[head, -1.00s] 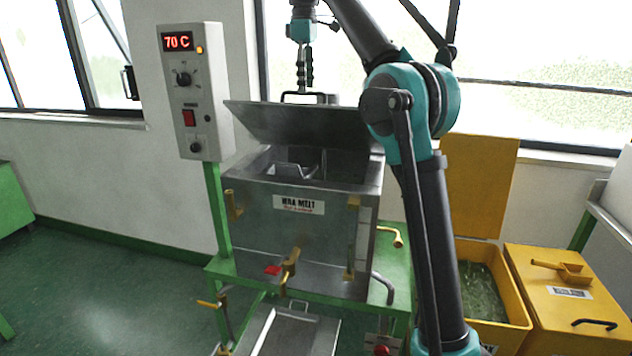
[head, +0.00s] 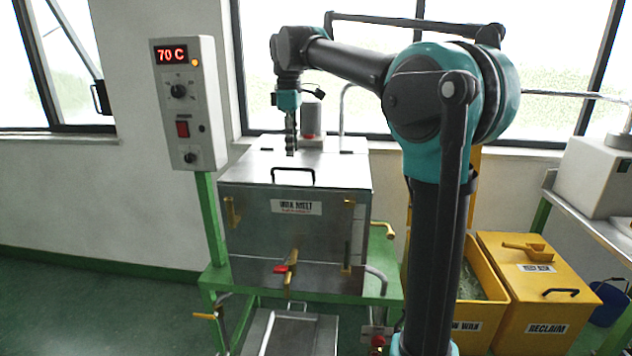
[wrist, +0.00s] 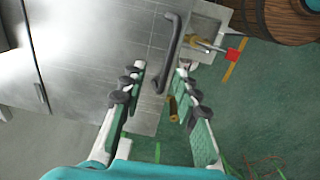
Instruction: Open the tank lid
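The steel melt tank (head: 250,240) stands on a green frame, with a label on its front. Its lid (head: 335,172) lies flat and shut on top. The black lid handle (head: 293,171) is at the lid's front edge; in the wrist view the handle (wrist: 170,52) runs lengthwise just beyond the fingertips. My gripper (head: 291,150) points down above the lid, behind the handle in the head view. In the wrist view my gripper (wrist: 160,72) has its fingers spread with nothing between them. I cannot tell how high the fingertips are above the lid.
A control box (head: 184,105) reading 70 C stands on a green post left of the tank. Brass valves with a red handle (head: 281,269) stick out from the tank's front. Yellow bins (head: 520,290) and a bench (head: 590,222) are to the right. Floor at left is clear.

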